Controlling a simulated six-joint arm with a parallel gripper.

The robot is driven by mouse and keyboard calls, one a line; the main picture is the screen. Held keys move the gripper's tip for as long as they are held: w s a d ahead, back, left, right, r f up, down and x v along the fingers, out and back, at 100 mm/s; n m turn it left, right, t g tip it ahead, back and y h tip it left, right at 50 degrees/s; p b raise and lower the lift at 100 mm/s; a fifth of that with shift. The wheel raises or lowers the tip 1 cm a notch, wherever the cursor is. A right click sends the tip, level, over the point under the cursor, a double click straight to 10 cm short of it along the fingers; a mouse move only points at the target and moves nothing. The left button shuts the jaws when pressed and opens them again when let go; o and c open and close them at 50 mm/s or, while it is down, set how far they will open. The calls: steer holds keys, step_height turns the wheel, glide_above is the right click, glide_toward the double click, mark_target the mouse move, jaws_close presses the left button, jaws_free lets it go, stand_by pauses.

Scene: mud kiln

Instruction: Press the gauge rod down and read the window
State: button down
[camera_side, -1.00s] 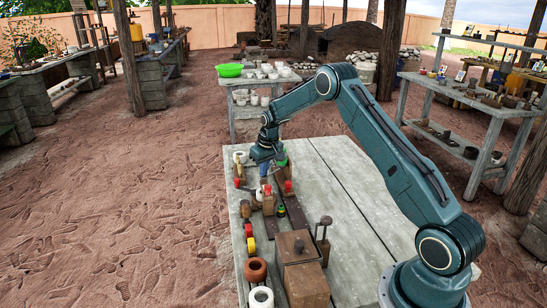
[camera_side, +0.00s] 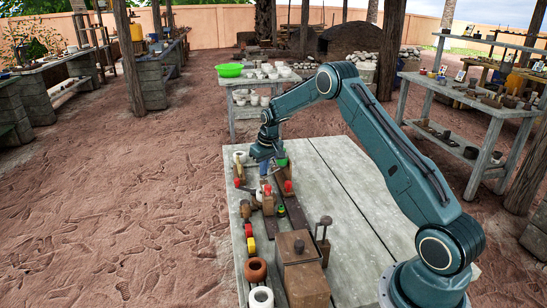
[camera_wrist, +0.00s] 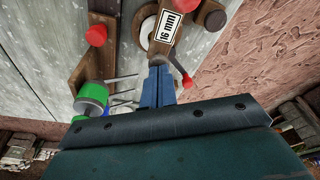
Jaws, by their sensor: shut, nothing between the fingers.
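My gripper (camera_wrist: 158,84) shows in the wrist view as two blue fingers, shut together with nothing between them. Its tips are at a wooden fixture (camera_wrist: 187,15) that carries a white label reading 16 mm (camera_wrist: 168,26). A white ring (camera_wrist: 144,34) is partly hidden behind the label. A thin grey rod with a red tip (camera_wrist: 187,81) slants down just right of the fingers. I cannot tell whether the fingers touch it, or which part is the gauge rod. In the side view my gripper (camera_side: 264,172) points down among the fixtures at the table's far left end.
A green cylinder (camera_wrist: 91,98) with thin metal pins stands left of the fingers, near a wooden bar with a red knob (camera_wrist: 96,35). On the table (camera_side: 338,175) are a lidded wooden box (camera_side: 303,277), a brown ring (camera_side: 255,269) and a white ring (camera_side: 260,298).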

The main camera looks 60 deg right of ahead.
step_height(320, 180, up, 7)
steer(key=shift+r, duration=0.15)
stand_by(1.1)
steer(key=shift+r, duration=0.1)
steer(key=s+a+r+n+t, duration=0.2)
steer(key=s+a+r, duration=1.3)
steer(key=a+r, duration=0.3)
steer(key=s+a, duration=0.4)
steer(key=s, duration=0.7)
steer(key=s+a+n+t, duration=0.1)
steer(key=s+a, duration=0.2)
steer(key=s, duration=0.9)
steer(key=shift+a+f+y, duration=0.2)
steer(key=shift+a+y, duration=0.1)
steer(key=shift+a, duration=0.05)
